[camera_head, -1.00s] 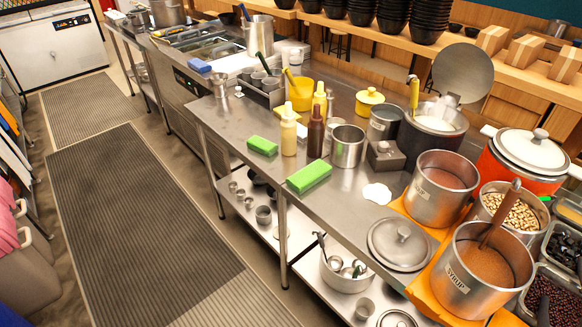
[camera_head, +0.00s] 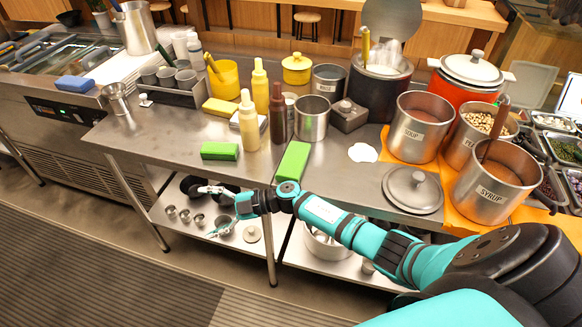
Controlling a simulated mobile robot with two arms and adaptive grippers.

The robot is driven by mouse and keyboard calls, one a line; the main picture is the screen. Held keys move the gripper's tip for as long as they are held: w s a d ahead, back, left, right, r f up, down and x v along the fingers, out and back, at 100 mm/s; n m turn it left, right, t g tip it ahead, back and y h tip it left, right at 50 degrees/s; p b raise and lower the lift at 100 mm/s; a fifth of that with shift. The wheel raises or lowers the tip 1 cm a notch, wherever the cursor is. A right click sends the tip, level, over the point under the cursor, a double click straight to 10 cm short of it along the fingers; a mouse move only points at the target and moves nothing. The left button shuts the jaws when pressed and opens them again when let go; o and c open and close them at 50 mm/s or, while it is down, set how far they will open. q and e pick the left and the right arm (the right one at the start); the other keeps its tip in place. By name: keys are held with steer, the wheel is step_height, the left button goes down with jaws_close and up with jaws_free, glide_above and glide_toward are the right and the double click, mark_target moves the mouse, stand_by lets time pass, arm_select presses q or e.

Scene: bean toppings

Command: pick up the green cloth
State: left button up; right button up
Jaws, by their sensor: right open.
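Two green folded cloths lie flat on the steel counter (camera_head: 345,185). The smaller-looking green cloth (camera_head: 220,151) is at the left, near the counter's front edge. The other green cloth (camera_head: 293,162) lies to its right, in front of a steel pot. My right arm reaches in from the lower right, and its forearm passes just in front of the right cloth. My right gripper (camera_head: 213,210) is open and empty, pointing left. In the picture it appears below the left cloth, in front of the lower shelf, touching neither cloth. My left gripper is not in view.
Yellow (camera_head: 249,122) and brown (camera_head: 278,112) sauce bottles stand behind the cloths, with a steel pot (camera_head: 312,118) to the right. Soup (camera_head: 418,130) and syrup (camera_head: 490,185) pots stand farther right. Small cups sit on the lower shelf (camera_head: 165,205). Floor at lower left is clear.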

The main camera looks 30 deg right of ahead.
step_height(320, 180, up, 5)
steer(key=s+n+g+h+b, duration=0.1)
steer(key=n+g, duration=0.4)
steer(key=n, duration=0.1)
steer(key=m+h+b, duration=0.1)
steer(key=h+b, duration=0.2)
steer(key=h, duration=1.4)
glide_toward(293, 159)
steer(key=p+x, duration=0.1)
steer(key=x, duration=0.1)
steer(key=p+x, duration=0.1)
steer(key=x, duration=0.1)
steer(key=shift+d+f, duration=0.15)
steer(key=shift+d, duration=0.25)
steer(key=shift+a+p+x, duration=0.15)
steer(key=shift+p+x, duration=0.35)
steer(key=shift+x, duration=0.85)
steer(key=shift+a+p+x, duration=0.15)
steer(key=shift+p+x, duration=0.3)
steer(key=shift+x, duration=0.9)
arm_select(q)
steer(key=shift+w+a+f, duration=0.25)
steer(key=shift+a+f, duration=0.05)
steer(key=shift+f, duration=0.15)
arm_select(e)
steer(key=c, duration=1.3)
